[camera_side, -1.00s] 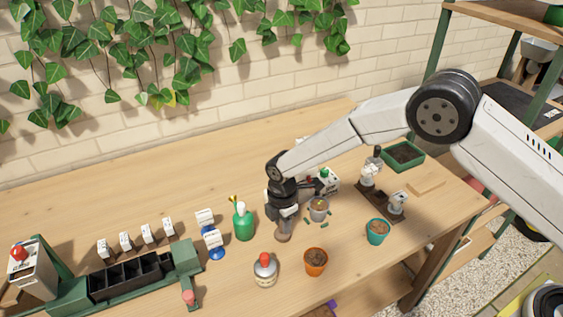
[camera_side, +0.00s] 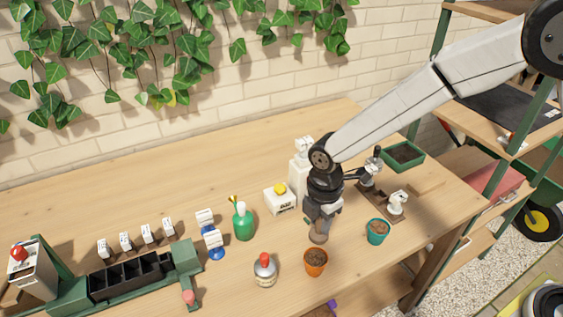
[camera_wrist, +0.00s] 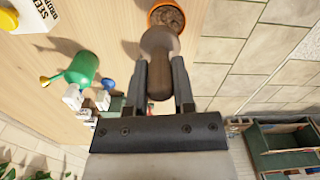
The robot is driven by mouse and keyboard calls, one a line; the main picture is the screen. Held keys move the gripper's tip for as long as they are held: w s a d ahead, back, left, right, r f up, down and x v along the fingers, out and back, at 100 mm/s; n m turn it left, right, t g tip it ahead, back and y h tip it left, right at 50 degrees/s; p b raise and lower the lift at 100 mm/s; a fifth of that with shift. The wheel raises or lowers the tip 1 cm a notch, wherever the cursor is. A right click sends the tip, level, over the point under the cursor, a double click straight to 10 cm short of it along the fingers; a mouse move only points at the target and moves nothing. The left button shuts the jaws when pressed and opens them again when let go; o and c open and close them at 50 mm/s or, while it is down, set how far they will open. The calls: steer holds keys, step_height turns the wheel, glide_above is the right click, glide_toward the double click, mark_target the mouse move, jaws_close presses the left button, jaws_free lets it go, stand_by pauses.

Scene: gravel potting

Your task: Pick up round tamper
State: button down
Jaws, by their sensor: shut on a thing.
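My gripper (camera_side: 322,212) is shut on the round tamper (camera_side: 319,234) and holds it head down, over the table just behind the orange pot (camera_side: 316,263). In the wrist view the tamper's brown handle (camera_wrist: 160,85) lies between both fingers of my gripper (camera_wrist: 159,66), with the wide pale head away from the palm. The soil-filled orange pot (camera_wrist: 167,17) shows just beyond that head. The height of the head above the table is hard to judge.
A teal pot (camera_side: 377,232) and a dark tool stand (camera_side: 382,203) are to the right. A red-capped bottle (camera_side: 265,271), a green watering can (camera_side: 243,222) and a white box (camera_side: 280,200) are to the left. A green tray (camera_side: 404,156) is behind.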

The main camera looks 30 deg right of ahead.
steer(key=shift+s+d+r, duration=0.2)
steer(key=shift+s+r, duration=0.05)
steer(key=shift+s, duration=0.3)
steer(key=shift+s+d+r, duration=0.2)
steer(key=shift+s+r, duration=0.05)
steer(key=shift+s, duration=0.25)
steer(key=shift+s+d+r, duration=0.2)
steer(key=shift+s+r, duration=0.05)
steer(key=shift+s, duration=0.3)
steer(key=c, duration=1)
jaws_free()
jaws_close()
steer(key=w+d+f, duration=0.1)
steer(key=w+d, duration=0.3)
steer(key=w, duration=0.4)
steer(key=w+d+f, duration=0.1)
steer(key=w+d, duration=0.2)
steer(key=w, duration=0.5)
steer(key=shift+d, duration=0.35)
